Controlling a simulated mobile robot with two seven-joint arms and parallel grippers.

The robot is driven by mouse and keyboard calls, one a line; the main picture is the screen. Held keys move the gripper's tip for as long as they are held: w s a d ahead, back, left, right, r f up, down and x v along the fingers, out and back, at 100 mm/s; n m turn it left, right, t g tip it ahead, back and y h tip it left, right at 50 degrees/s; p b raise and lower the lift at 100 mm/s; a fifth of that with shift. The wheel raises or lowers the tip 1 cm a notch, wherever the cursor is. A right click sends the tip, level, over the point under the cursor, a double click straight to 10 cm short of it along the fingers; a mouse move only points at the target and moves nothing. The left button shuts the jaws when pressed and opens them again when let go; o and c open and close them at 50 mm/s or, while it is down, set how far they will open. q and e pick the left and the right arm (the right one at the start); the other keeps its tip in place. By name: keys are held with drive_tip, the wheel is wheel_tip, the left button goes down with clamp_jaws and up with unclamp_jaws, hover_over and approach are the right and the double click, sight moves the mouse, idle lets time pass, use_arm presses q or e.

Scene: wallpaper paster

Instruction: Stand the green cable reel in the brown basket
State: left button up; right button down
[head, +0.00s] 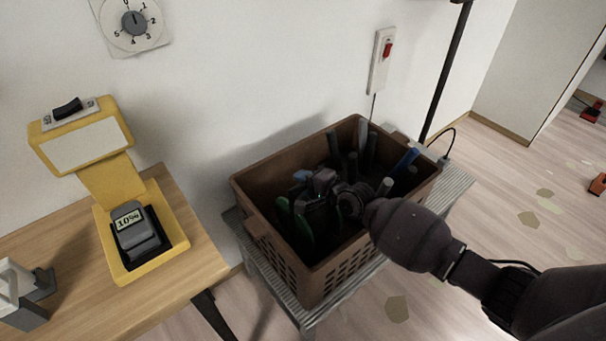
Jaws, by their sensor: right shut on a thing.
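The brown basket (262,232) stands on a grey slatted stand in the middle of the view. My right arm reaches in from the right, and my right gripper (300,208) is down inside the basket, near its left side. It is shut on the green cable reel (304,231), of which only green curved edges show beside the dark fingers. The gripper hides most of the reel. I cannot tell whether the reel touches the basket floor. My left gripper is not in view.
Several tools with dark, blue and pale handles (371,146) stand in the basket's back and right part. A wooden table (200,258) at the left holds a yellow scale (118,262). A wall switch (383,62) is behind the basket.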

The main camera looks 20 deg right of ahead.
sight(308, 211)
wheel_tip(308, 211, down, 3)
drive_tip(key=shift+w+b, duration=0.1)
drive_tip(key=shift+b, duration=0.35)
drive_tip(key=shift+r, duration=0.1)
drive_tip(key=shift+f, duration=0.25)
drive_tip(key=c, duration=0.9)
unclamp_jaws()
drive_tip(key=shift+f, duration=0.1)
drive_tip(key=shift+c, duration=0.2)
